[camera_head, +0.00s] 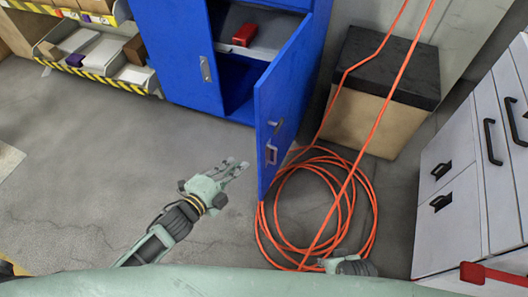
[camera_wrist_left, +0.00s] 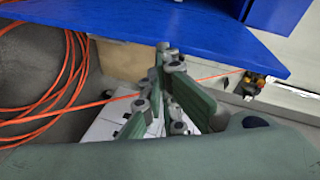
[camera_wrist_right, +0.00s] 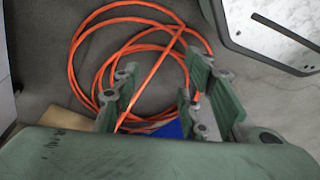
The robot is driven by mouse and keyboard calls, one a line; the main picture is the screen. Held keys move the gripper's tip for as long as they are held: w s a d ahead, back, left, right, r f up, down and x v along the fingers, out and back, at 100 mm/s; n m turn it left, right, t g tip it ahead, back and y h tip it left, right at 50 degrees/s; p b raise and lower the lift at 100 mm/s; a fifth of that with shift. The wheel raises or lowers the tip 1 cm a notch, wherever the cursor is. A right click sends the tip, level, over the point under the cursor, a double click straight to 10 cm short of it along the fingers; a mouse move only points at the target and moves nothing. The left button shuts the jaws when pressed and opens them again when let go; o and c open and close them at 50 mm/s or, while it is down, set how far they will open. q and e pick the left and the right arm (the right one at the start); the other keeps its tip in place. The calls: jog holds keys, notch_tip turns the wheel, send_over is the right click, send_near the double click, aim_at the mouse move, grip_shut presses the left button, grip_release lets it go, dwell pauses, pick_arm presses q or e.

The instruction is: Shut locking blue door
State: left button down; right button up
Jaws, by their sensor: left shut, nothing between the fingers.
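The blue door (camera_head: 284,100) of the blue cabinet (camera_head: 180,50) stands wide open in the head view, swung out toward me. The door also spans the top of the left wrist view (camera_wrist_left: 150,32). My right gripper (camera_head: 345,265) shows only in part at the bottom of the head view. In the right wrist view its fingers (camera_wrist_right: 155,100) are spread apart with nothing held between them.
An orange hose (camera_head: 372,215) lies coiled on the floor right of the door. A black-topped box (camera_head: 365,115) stands behind it. Grey drawers (camera_head: 455,190) are at the right. A red item (camera_head: 244,34) sits on the cabinet shelf. Floor left of the door is clear.

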pick_arm(q)
jog(key=s+d+r+m+h+b, duration=0.2)
jog(key=d+r+m+h+b, duration=0.2)
jog(key=d+r+m, duration=0.15)
jog(key=x, duration=1)
jog(key=a, duration=0.1)
jog(key=w+a, duration=0.1)
jog(key=a+r, duration=0.1)
jog(key=shift+w+a, duration=0.25)
jog(key=shift+w, duration=0.15)
pick_arm(e)
jog(key=w+r, duration=0.1)
jog(key=r, duration=0.1)
jog(key=w+r, duration=0.2)
jog(key=shift+a, duration=0.15)
jog(key=shift+t, duration=0.3)
